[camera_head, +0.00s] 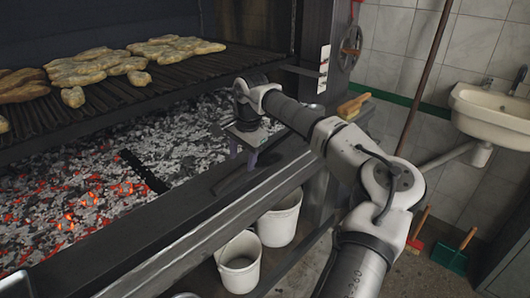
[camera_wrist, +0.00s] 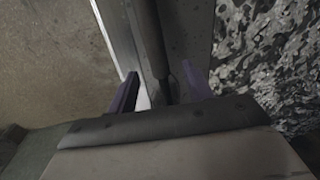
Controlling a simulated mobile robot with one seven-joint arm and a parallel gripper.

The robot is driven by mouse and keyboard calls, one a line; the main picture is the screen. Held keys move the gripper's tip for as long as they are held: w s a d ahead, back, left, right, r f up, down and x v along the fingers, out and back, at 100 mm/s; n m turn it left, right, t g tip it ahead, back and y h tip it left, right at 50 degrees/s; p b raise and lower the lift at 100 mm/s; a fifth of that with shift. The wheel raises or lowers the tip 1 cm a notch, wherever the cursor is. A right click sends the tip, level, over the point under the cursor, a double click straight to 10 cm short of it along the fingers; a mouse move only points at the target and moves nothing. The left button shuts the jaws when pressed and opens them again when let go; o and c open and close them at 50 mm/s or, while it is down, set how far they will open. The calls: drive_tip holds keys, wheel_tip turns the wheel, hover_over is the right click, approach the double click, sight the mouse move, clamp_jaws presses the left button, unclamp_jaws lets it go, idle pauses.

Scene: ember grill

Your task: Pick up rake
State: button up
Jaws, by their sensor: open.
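A dark rod, which looks like the rake's handle (camera_head: 230,182), lies on the grill's front ledge beside the coals. In the wrist view the dark rod (camera_wrist: 149,40) runs from the top edge down to between the fingers. My gripper (camera_head: 243,158) is open above the ledge, pointing down. Its two purple fingers (camera_wrist: 160,90) stand on either side of the rod in the wrist view, with gaps visible. A black bar (camera_head: 144,171) lies on the coals to the left; I cannot tell whether it joins the rod. The rod's lower end is hidden by my gripper body in the wrist view.
Glowing coals (camera_head: 75,205) fill the bed at left, under a grate (camera_head: 105,97) carrying several pieces of meat (camera_head: 90,66). Two white buckets (camera_head: 240,262) stand below the ledge (camera_head: 165,225). A sink (camera_head: 490,112) hangs on the right wall.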

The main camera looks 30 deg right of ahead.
sight(241, 168)
drive_tip(key=f, duration=0.4)
drive_tip(key=shift+w+a+p, duration=0.2)
drive_tip(key=shift+a+p, duration=0.1)
drive_tip(key=shift+p, duration=0.05)
clamp_jaws()
